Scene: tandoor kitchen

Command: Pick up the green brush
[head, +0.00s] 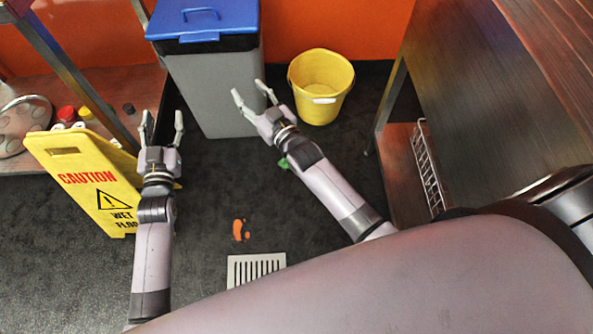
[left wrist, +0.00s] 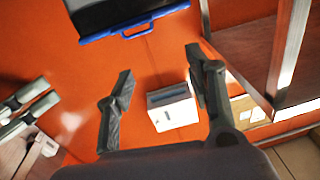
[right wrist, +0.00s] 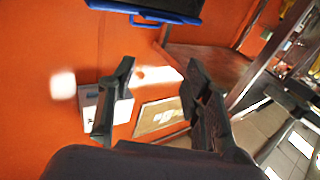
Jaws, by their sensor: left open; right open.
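A small green piece (head: 283,163) shows at the edge of my right forearm in the head view. It looks like part of the green brush on the floor, and the arm hides the rest, so I cannot tell its full shape. My right gripper (head: 249,90) is open and empty, beyond the green piece and in front of the grey bin. My left gripper (head: 162,120) is open and empty, to the left of the green piece and above the caution sign's side. Neither wrist view shows the brush.
A grey bin with a blue lid (head: 205,18) and a yellow bucket (head: 321,88) stand at the back. A yellow caution sign (head: 92,180) is at left. A wooden counter (head: 490,110) borders the right.

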